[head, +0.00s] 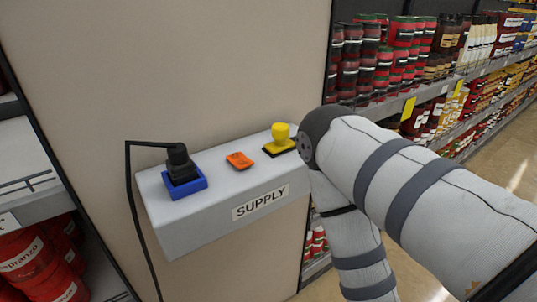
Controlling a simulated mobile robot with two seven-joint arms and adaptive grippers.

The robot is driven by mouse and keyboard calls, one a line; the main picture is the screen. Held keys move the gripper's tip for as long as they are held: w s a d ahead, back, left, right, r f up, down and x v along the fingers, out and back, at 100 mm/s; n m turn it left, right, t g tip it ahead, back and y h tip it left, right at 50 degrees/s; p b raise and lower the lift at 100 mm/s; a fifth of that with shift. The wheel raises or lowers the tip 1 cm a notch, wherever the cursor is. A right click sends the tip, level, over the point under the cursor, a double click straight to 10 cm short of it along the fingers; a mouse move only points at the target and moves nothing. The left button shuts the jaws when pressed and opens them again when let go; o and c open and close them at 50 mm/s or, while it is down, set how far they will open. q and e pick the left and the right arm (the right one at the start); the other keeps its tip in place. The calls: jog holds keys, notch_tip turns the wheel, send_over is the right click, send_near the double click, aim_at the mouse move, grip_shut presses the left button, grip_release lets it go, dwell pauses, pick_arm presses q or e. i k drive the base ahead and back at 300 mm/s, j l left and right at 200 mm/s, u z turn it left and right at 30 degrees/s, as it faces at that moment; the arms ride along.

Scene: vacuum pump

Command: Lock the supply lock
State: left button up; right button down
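A light grey box labelled "SUPPLY" (260,202) juts out from a beige panel. On its top, from left to right, are a blue socket (186,189) with a black plug (181,165) in it, a small flat orange piece (239,160), and a yellow knob on a square yellow base (280,141). None of these is marked as the lock, and I cannot tell its state. My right arm crosses the right side, its dark joint close to the box's right end in the picture. Neither gripper is in view.
A black cable (130,190) runs from the plug down the box's left side. Shelves of jars (380,60) stand behind at the right. Red cans (35,265) sit on a shelf at the lower left. Floor shows at the far right.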

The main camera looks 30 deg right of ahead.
aim_at(280, 131)
jog(key=z, duration=0.95)
